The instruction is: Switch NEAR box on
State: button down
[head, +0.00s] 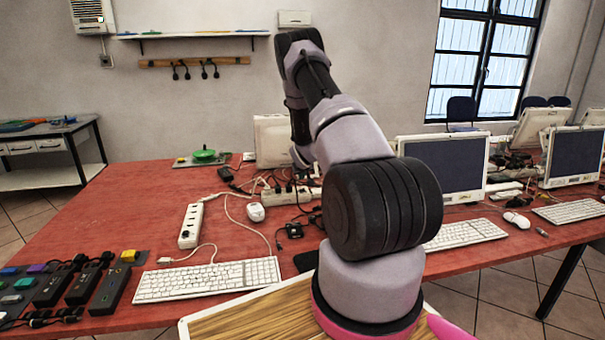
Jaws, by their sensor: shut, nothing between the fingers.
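A white power strip (191,226) lies lengthwise on the red table, left of centre, with several sockets and a cable beside its near end. A second pale power strip (285,196) lies farther back, crowded with dark plugs and cables and partly hidden by my arm. Several black boxes (84,284) stand in a row at the table's near left corner. I cannot tell from labels which one is the NEAR box, and switch states are too small to read. My arm rises in the middle and bends down behind itself; my gripper is hidden behind it.
A white keyboard (208,279), a white mouse (256,212) and loose cables lie around the strips on the red table (130,200). A monitor (447,165) and another keyboard (465,234) stand right of my arm. The table's left middle is bare.

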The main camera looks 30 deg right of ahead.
aim_at(302, 190)
jog(key=f, duration=0.2)
jog(key=w+d+f, duration=0.1)
jog(key=f, duration=0.1)
jog(key=shift+d+f, duration=0.1)
jog(key=shift+f, duration=0.55)
